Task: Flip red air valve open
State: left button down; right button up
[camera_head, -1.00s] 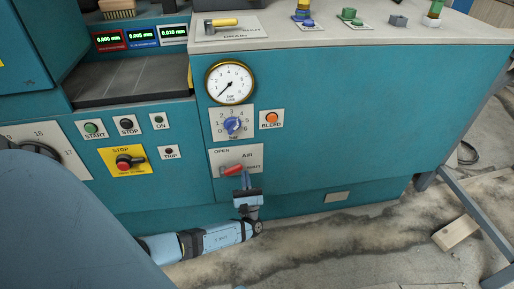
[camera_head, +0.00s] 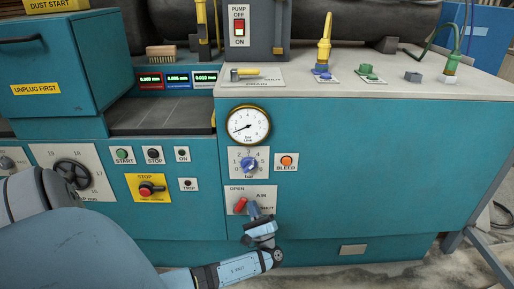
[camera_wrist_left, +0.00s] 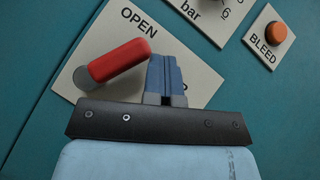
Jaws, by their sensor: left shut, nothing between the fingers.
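The red air valve handle (camera_head: 240,206) sits on a pale plate (camera_head: 263,190) marked OPEN, AIR and SHUT. In the head view it slants up to the right, with its free end below the OPEN label. The left wrist view shows the red handle (camera_wrist_left: 122,60) with its grey pivot end at lower left. My left gripper (camera_head: 254,207) is shut and empty, just right of the handle. Its closed fingers (camera_wrist_left: 165,72) show in the wrist view beside the handle's free end; I cannot tell whether they touch. They hide part of the plate's lettering. My right gripper is not in view.
A blue knob (camera_head: 249,163) and a gauge (camera_head: 248,124) are above the plate. The orange BLEED button (camera_head: 286,161) is to the upper right. A red STOP switch (camera_head: 147,188) is to the left. The teal panel on the right is largely clear.

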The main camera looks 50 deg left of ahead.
aim_at(243, 200)
pick_arm(q)
jog(key=n+g+h, duration=0.1)
jog(key=n+g, duration=0.1)
jog(key=n, duration=0.1)
jog(key=s+a+r+n+g+h, duration=0.1)
jog(key=n+g, duration=0.1)
jog(key=n, duration=0.1)
jog(key=r+n+g, duration=0.1)
jog(key=n+g, duration=0.2)
jog(key=shift+s+a+h+p, duration=0.25)
jog(key=shift+s+h+p, duration=0.1)
jog(key=shift+h, duration=0.05)
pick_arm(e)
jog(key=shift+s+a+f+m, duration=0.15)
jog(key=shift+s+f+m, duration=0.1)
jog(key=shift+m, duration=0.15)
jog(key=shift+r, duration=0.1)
